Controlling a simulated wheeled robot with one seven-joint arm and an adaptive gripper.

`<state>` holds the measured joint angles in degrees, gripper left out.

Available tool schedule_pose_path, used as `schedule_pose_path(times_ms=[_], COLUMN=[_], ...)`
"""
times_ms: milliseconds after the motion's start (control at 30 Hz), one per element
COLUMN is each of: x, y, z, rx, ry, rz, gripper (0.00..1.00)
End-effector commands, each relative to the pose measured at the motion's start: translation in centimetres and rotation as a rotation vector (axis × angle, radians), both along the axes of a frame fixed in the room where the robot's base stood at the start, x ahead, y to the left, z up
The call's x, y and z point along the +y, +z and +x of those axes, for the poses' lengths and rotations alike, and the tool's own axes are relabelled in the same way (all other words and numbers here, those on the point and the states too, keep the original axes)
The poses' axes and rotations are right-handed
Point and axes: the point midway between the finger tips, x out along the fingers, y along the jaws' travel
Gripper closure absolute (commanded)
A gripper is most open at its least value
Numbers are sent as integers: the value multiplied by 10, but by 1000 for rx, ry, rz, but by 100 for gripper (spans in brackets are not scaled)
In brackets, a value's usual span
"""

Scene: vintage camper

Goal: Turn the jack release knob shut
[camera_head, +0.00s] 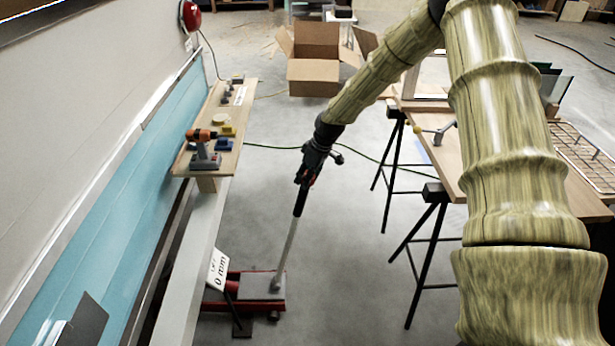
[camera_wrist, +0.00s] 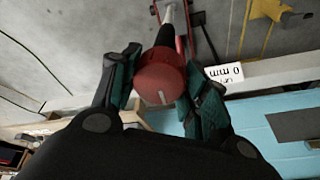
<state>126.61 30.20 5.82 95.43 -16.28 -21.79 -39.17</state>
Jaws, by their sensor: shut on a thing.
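The red release knob (camera_wrist: 160,82), with a pale index line on its face, sits at the top end of the jack handle. In the wrist view it lies between the two dark green fingers of my gripper (camera_wrist: 160,66), which is shut on it. In the head view my gripper (camera_head: 308,176) hides most of the knob. The jack handle (camera_head: 287,256) has a black grip and a grey shaft, and leans up from the red floor jack (camera_head: 240,306). The jack stands on the floor beside the long pale beam.
A sign reading "0 mm" (camera_head: 217,270) stands at the beam (camera_head: 190,265). A plank shelf (camera_head: 214,125) holds an orange drill (camera_head: 203,148) and small parts. Trestles (camera_head: 420,250) and a worktable stand at right. A cardboard box (camera_head: 314,60) is behind. Floor between is clear.

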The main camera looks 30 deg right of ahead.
Motion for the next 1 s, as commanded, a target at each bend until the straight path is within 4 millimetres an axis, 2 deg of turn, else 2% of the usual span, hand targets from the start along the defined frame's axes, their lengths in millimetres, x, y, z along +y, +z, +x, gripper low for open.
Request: schedule_pose_path(times_ms=[33, 133, 567, 767, 1000], x=[0, 0, -1, -5, -13], y=[0, 0, 4, 25, 59], z=[0, 0, -1, -5, -13], rx=[0, 0, -1, -3, -3], ry=[1, 1, 0, -1, -1], rz=[0, 0, 1, 1, 1], gripper=[50, 33, 33, 33, 33])
